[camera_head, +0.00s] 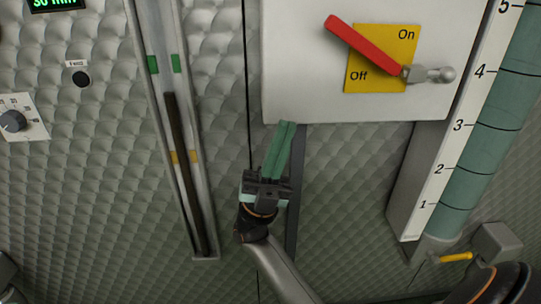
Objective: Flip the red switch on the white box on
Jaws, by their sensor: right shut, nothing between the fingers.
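The white box (290,80) is on the quilted metal wall at the upper right. Its yellow plate (382,84) reads "On" at the upper right and "Off" at the lower left. The red switch (362,44) is a flat lever that slants up and left from a metal pivot at the plate's right edge. Its free end sticks out past the plate's left side. My right gripper (287,125) has green fingers, shut and empty. They point up at the box's lower edge, below and left of the lever and apart from it. My left gripper is not in view.
A metal channel (146,30) with a dark bar runs down the wall on the left. A scaled sight tube (483,135) stands at the right, with a yellow-handled valve (456,257) below. A dial (13,121) and a black button (81,79) are at the far left.

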